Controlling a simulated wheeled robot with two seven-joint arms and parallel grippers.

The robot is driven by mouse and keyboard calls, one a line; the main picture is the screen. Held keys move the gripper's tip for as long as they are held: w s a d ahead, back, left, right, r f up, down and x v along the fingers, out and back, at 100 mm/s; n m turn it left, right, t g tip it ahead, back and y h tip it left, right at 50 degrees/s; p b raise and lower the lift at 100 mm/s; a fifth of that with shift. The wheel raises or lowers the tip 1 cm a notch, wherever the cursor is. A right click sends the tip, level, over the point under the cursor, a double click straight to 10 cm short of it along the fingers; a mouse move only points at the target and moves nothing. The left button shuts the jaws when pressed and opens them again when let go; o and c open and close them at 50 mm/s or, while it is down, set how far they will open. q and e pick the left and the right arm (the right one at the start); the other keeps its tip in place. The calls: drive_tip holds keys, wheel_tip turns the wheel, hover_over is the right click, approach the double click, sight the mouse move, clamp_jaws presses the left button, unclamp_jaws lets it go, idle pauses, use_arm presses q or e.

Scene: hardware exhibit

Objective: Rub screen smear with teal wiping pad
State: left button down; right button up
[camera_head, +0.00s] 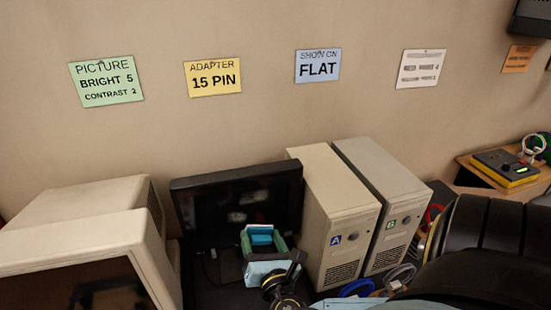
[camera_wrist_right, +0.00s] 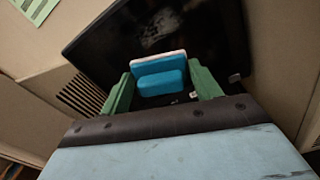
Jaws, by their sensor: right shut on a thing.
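The teal wiping pad (camera_wrist_right: 160,78), with a white layer along its far side, sits between the green fingers of my right gripper (camera_wrist_right: 163,88). In the head view the pad (camera_head: 261,236) and my right gripper (camera_head: 263,243) are in front of the lower right of the black flat screen (camera_head: 215,203). The screen (camera_wrist_right: 215,35) fills the area behind the pad in the wrist view. A faint pale patch (camera_wrist_right: 158,26) shows on it beyond the pad; I cannot tell whether it is smear or reflection. Whether the pad touches the screen is unclear. My left gripper is out of view.
A beige CRT monitor (camera_head: 85,215) stands left of the screen. Blue cables (camera_head: 356,288) lie before the towers. Note cards hang on the wall behind.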

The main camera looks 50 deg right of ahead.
sight(231, 213)
drive_tip(key=shift+w+a+f+m+b, duration=0.25)
drive_tip(key=shift+w+m+b, duration=0.65)
drive_tip(key=shift+w, duration=0.55)
drive_tip(key=shift+w+a+f+m+b, duration=0.25)
drive_tip(key=shift+w+m+b, duration=0.6)
drive_tip(key=shift+w, duration=0.6)
drive_tip(key=shift+w+a+f+m+b, duration=0.25)
drive_tip(key=shift+w+m+b, duration=0.4)
drive_tip(key=shift+w+m, duration=0.6)
drive_tip(key=shift+x, duration=1.3)
